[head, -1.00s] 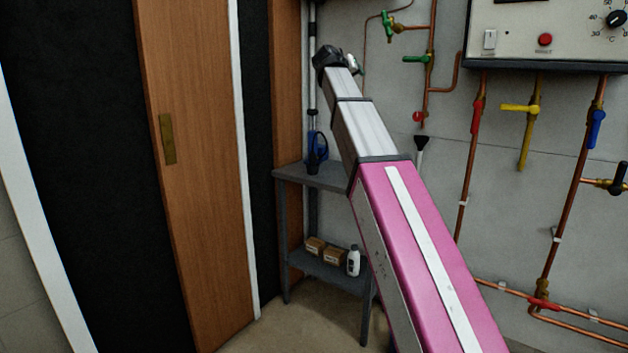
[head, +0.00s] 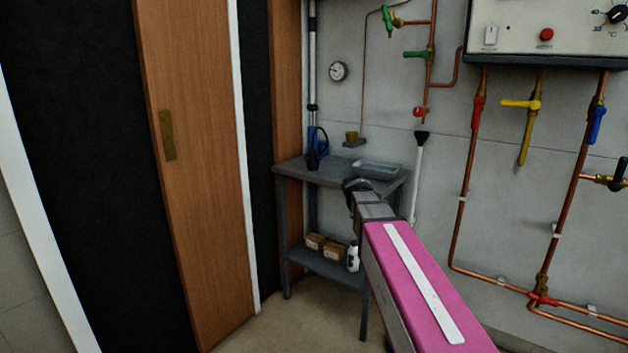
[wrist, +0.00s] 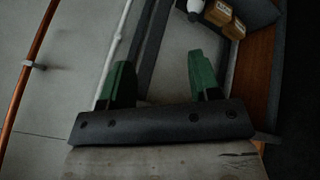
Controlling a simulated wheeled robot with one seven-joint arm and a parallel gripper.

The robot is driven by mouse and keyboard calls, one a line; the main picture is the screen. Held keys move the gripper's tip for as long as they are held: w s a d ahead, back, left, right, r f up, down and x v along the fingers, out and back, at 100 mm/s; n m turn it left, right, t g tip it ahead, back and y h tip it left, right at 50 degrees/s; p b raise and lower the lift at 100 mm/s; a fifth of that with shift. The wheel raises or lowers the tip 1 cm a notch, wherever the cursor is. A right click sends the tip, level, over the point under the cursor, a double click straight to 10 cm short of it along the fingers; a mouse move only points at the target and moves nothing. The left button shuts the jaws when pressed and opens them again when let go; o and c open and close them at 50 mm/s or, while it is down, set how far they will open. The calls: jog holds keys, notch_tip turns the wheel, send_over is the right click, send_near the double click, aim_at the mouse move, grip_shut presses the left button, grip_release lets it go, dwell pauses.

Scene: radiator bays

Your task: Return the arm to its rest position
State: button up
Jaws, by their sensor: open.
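My pink arm (head: 412,285) reaches in from the lower right of the head view. Its dark outer end is in front of the grey side table. My gripper (wrist: 160,82) shows in the wrist view as two green fingers set wide apart, with nothing between them. In the head view the fingers cannot be made out. The wrist view shows the table's lower shelf with its boxes beyond the fingers.
The grey table (head: 318,171) bears a tray (head: 377,170) and a blue item (head: 317,146). Boxes (head: 333,251) and a white bottle (head: 352,257) stand on its lower shelf. Copper pipes (head: 466,185) with valves line the right wall. A wooden door (head: 195,190) is at left, with free floor before it.

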jog(key=s+f+g+y, duration=0.3)
jog(key=s+f+g, duration=0.2)
jog(key=s+f, duration=1.7)
jog(key=shift+d+f+m+y, duration=0.3)
jog(key=shift+y, duration=0.1)
